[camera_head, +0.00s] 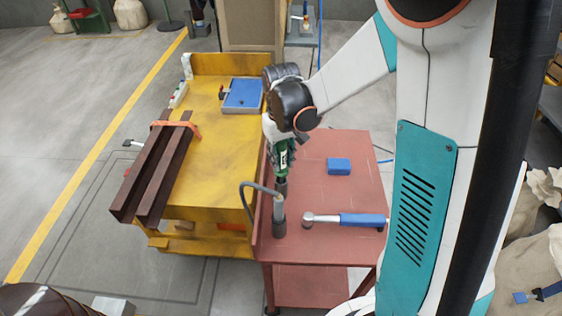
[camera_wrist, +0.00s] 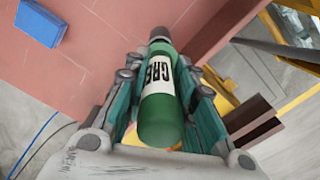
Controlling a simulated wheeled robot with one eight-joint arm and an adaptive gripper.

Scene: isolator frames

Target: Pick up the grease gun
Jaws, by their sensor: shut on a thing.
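The grease gun (camera_head: 283,157) is a green cylinder with a white label and a dark lower end. My gripper (camera_head: 281,143) is shut around its upper part and holds it roughly upright over the left edge of the red table. In the wrist view the green body (camera_wrist: 163,108) lies between the two fingers of my gripper (camera_wrist: 158,72), with "GRE" on its label and a dark cap at the far end. A grey cylinder (camera_head: 279,210) with a curved dark hose is directly below it in the head view. I cannot tell whether the two are joined.
The red table (camera_head: 345,190) holds a blue block (camera_head: 339,166) and a blue-handled tool (camera_head: 345,219). A yellow bench (camera_head: 215,150) beside it bears brown steel beams (camera_head: 150,175) and a blue tray (camera_head: 242,95).

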